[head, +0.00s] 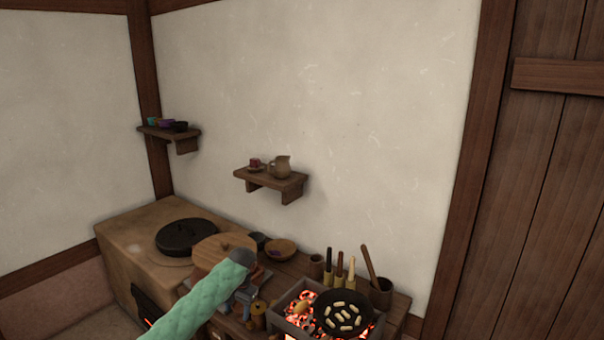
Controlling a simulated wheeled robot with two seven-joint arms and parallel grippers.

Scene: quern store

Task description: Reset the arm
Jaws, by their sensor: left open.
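My left arm (195,305), in a pale green quilted sleeve, comes in from the bottom and reaches up to a dark grey joint in front of the wooden counter. My left gripper (247,308) hangs below that joint, grey-blue and small in the picture. It is open. Its fingertips are hard to make out against the clutter, and I see nothing held in it. My right arm and gripper are not in view.
A brazier (292,322) with glowing coals bears a black pan (343,313) of pale pieces. A round wooden lid (222,250), a bowl (281,249) and upright utensils (340,268) crowd the counter. A black lid (187,237) lies on the stove. Wall shelves (272,181) hang above.

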